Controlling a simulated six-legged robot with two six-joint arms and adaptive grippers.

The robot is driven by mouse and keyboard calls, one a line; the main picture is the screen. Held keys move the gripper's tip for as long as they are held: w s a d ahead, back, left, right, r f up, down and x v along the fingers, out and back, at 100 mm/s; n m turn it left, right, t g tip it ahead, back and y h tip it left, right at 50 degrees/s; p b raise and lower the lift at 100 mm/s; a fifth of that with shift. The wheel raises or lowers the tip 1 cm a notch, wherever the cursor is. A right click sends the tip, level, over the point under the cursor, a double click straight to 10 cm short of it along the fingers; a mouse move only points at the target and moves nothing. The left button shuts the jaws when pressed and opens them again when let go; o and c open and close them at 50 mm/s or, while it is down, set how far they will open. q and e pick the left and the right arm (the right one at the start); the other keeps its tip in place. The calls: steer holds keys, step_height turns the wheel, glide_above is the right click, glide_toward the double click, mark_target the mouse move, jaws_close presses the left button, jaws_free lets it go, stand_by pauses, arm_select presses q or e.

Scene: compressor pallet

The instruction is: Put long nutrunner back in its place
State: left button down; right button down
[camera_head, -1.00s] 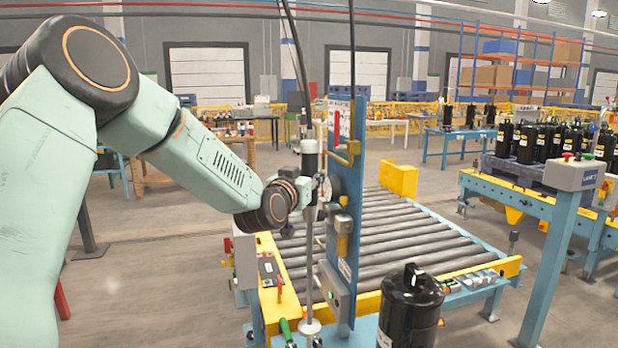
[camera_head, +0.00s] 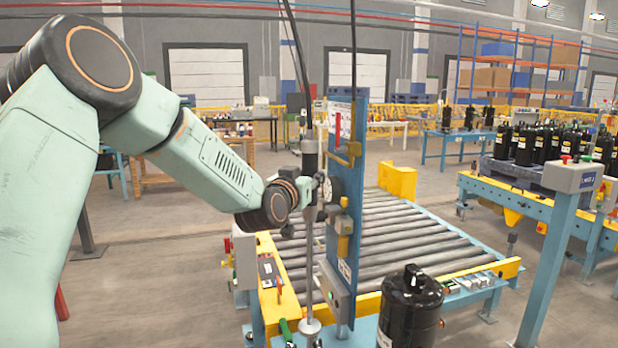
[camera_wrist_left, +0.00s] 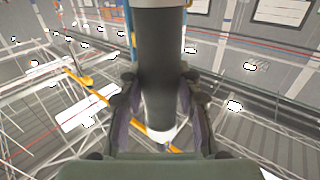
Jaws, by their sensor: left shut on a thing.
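The long nutrunner (camera_head: 310,240) hangs upright, a dark-and-grey tool with a long thin shaft, just left of the blue upright panel (camera_head: 346,112). My left gripper (camera_head: 311,190) is shut around its body at mid-height. In the left wrist view, the two fingers (camera_wrist_left: 160,112) close on either side of the dark cylinder of the nutrunner (camera_wrist_left: 160,60). The nutrunner's lower end reaches down near a round pale disc (camera_head: 310,327). I cannot tell whether the tool touches the panel or disc. My right gripper is not in view.
A black compressor (camera_head: 410,310) stands in front, right of the panel's foot. A roller conveyor (camera_head: 425,240) lies behind the panel. A yellow ledge with a small dark device (camera_head: 268,268) is at the left. Cables hang from above by the tool. A control post (camera_head: 552,260) stands at right.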

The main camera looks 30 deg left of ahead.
arm_select(q)
steer(key=shift+w+r, duration=0.1)
steer(key=shift+r, duration=0.05)
steer(key=shift+w+d, duration=0.1)
steer(key=shift+w, duration=0.1)
steer(key=shift+s+f, duration=0.2)
steer(key=shift+s, duration=0.05)
steer(key=shift+f, duration=0.1)
steer(key=shift+w+f+b, duration=0.2)
steer(key=shift+f+b, duration=0.05)
steer(key=shift+b, duration=0.1)
steer(key=shift+s+f, duration=0.15)
steer(key=shift+s, duration=0.05)
